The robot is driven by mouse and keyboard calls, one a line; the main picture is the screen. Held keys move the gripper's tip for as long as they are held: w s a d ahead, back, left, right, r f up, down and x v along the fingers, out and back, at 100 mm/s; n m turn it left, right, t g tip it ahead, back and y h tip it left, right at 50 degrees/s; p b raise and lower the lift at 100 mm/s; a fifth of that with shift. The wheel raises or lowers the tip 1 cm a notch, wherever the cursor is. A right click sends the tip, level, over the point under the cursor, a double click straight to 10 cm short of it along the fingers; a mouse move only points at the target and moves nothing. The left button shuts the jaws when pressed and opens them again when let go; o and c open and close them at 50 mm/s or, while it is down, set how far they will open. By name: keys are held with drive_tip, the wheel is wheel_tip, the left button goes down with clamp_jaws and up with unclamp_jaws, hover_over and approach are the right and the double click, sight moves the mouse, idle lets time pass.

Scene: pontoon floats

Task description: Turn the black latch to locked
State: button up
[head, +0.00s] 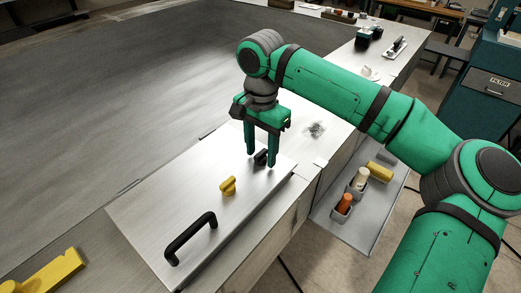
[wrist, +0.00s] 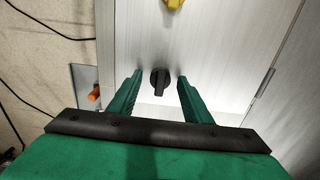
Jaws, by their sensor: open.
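The black latch (head: 261,157) is a small dark knob with a raised grip, near the far end of a light metal panel (head: 150,205). In the wrist view the black latch (wrist: 159,82) lies between my gripper's two fingers, its grip pointing down the picture. My gripper (head: 261,163) is open and points down at the latch. In the wrist view the fingers (wrist: 158,76) stand apart on either side of it, with a gap on both sides. I cannot tell how far the fingertips are above the panel. No lock marking can be read.
A yellow latch (head: 228,186) and a black bar handle (head: 190,238) sit on the same panel. A side shelf (head: 340,222) holds an orange item (head: 345,203) and other holders. A yellow block (head: 50,275) lies at the lower left. The large grey surface is clear.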

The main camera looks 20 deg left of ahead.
drive_tip(key=c, duration=1.1)
drive_tip(key=shift+o, duration=0.2)
drive_tip(key=shift+n, duration=0.3)
drive_tip(key=n, duration=0.3)
drive_tip(key=shift+a+n, duration=0.1)
drive_tip(key=shift+n, duration=0.3)
drive_tip(key=n, duration=0.9)
drive_tip(key=shift+n, duration=2.2)
